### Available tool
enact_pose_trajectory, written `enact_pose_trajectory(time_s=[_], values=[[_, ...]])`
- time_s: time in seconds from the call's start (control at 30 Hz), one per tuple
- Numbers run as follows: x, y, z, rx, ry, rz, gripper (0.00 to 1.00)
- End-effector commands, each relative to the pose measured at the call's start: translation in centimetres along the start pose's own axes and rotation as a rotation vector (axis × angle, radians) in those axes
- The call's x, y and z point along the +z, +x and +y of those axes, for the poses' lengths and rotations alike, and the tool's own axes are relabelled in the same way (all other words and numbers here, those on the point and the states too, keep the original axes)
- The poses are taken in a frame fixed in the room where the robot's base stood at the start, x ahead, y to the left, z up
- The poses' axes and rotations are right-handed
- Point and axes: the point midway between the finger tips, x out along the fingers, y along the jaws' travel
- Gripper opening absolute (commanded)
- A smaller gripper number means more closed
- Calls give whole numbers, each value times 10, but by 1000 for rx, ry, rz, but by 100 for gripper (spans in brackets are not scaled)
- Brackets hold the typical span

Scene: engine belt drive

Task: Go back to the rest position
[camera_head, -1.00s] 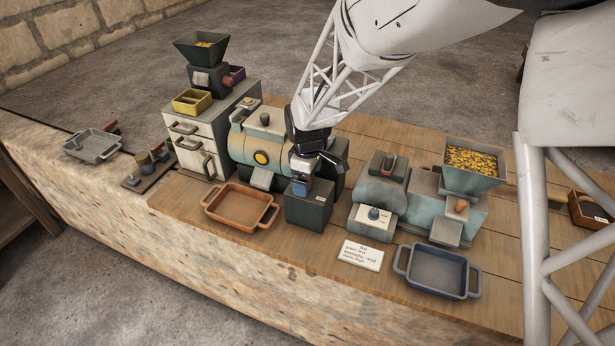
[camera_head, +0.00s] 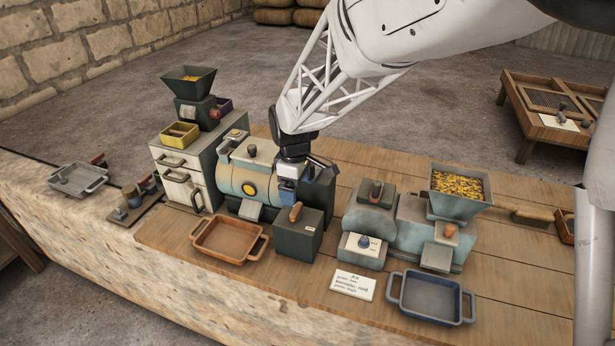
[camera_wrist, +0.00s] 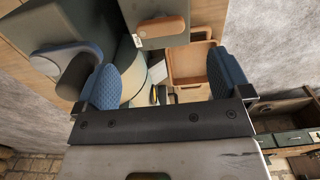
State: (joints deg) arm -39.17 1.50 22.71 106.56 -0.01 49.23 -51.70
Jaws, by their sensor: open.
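My gripper (camera_head: 288,190) is above the bench, just behind a dark green box (camera_head: 297,236) with an orange-brown lever on top. In the wrist view my gripper (camera_wrist: 165,85) shows two blue fingers spread wide with nothing held between them. The lever (camera_wrist: 162,27) and its box are beyond the fingers, apart from them. The blue-green machine drum with a yellow round badge (camera_head: 248,188) stands left of my gripper in the head view.
An orange tray (camera_head: 193,238) lies in front of the drum and a blue tray (camera_head: 402,301) at the front right. A second machine with a hopper of yellow grain (camera_head: 458,186) stands to the right. A drawer cabinet (camera_head: 160,165) stands left. The air above the bench front is clear.

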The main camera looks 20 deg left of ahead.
Motion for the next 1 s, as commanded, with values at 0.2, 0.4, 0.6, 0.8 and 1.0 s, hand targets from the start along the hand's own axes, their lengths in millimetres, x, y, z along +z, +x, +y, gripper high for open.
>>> enact_pose_trajectory(time_s=[0.2, 0.4, 0.6, 0.8, 1.0], values=[[0, 0, 0, 0, 0, 0, 96], [2, -1, 0, 1, 4, 1, 96], [17, -11, 0, 7, 45, 4, 96], [57, -33, -1, 21, 151, 13, 96], [120, -64, -10, 42, 324, 29, 96]])
